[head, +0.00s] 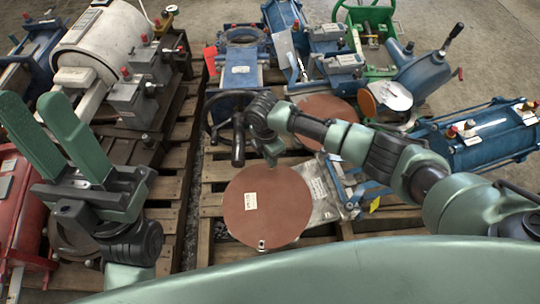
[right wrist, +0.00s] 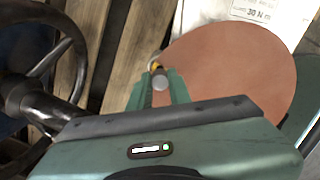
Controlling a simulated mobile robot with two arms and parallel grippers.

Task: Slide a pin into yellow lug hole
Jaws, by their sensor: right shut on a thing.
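My right gripper (head: 272,158) is over the far edge of a brown round disc (head: 268,212) with a white label. In the right wrist view my right gripper (right wrist: 160,94) is shut on a pin (right wrist: 160,81), whose grey round end shows between the fingertips. A yellow lug (right wrist: 155,65) shows just beyond the pin, at the disc's edge. Its hole is hidden, and I cannot tell whether the pin touches it or is in it. My left gripper (head: 36,103) is open and empty at the left.
A dark handwheel with a handle (head: 238,150) stands close to my right gripper. Wooden pallets (head: 210,205) carry blue valves, a white motor (head: 105,40) and a red unit (head: 20,205). A blue cylinder (head: 490,135) is at the right. A printed sheet (head: 322,190) lies beside the disc.

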